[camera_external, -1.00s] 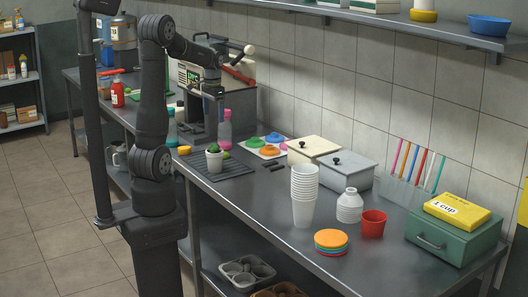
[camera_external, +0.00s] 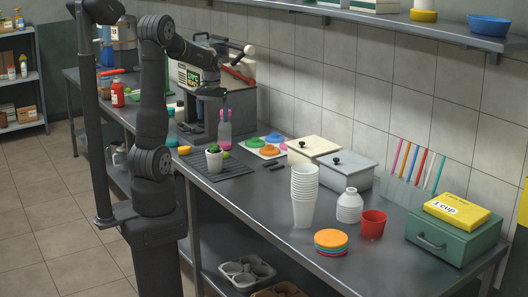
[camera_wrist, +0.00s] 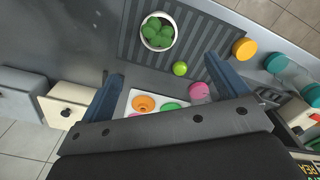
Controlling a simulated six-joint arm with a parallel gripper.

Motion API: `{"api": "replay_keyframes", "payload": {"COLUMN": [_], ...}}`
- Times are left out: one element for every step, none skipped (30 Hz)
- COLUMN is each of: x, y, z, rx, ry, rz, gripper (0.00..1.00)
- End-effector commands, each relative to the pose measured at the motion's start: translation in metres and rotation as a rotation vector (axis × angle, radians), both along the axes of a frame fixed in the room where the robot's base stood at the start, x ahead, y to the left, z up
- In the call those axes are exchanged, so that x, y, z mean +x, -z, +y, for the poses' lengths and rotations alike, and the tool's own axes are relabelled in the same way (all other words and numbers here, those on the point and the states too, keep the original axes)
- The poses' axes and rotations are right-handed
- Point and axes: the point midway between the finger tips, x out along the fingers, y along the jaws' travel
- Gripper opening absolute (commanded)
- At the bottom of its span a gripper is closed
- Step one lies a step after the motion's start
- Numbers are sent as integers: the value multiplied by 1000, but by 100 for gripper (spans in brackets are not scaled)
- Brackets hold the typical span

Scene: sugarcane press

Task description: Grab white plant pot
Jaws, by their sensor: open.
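The white plant pot (camera_external: 214,162) with a small green plant stands upright on the dark ribbed mat (camera_external: 228,173) in the external view. In the wrist view the pot (camera_wrist: 144,41) is seen from above near the top, its white rim around green growth. My gripper (camera_wrist: 165,68) is open and empty, its two blue-grey fingers apart. The pot lies beyond the fingertips in that view, not between them. In the external view my gripper (camera_external: 210,105) hangs above the counter, higher than the pot, near the press.
A green lime (camera_wrist: 180,68) lies close to the pot. A pink-capped bottle (camera_external: 224,130) stands behind it. A tray of coloured rings (camera_external: 262,148), lidded boxes (camera_external: 345,172) and stacked white cups (camera_external: 304,195) stand to the right. The press (camera_external: 200,110) stands behind.

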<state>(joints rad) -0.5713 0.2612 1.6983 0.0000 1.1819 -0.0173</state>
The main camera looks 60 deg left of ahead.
Motion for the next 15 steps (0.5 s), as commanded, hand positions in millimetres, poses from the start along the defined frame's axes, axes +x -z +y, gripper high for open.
{"api": "replay_keyframes", "payload": {"x": [-1,-1,-2,-2,-3,-3,-3,-3,-4,-4,-4,-4,-4,-4,-4], "y": [1,2,2,3,3,4,4,4,5,7,9,13,18,23,31], "z": [0,0,-1,-1,-1,-1,-1,-1,-1,-1,-1,-1,-1,-1,-2], "rx": [0,-1,-1,-1,-1,-1,-1,-1,-1,-1,-1,-1,-1,-1,-3], "ry": [-82,-129,-188,-227,-263,-301,-325,-344,-363,-374,-380,-384,-385,-385,-385], "rz": [0,1,1,1,1,1,1,1,1,1,2,2,3,4,6], "gripper": [92,92,92,92,92,92,92,92,92,92,92,92,92,92,92]}}
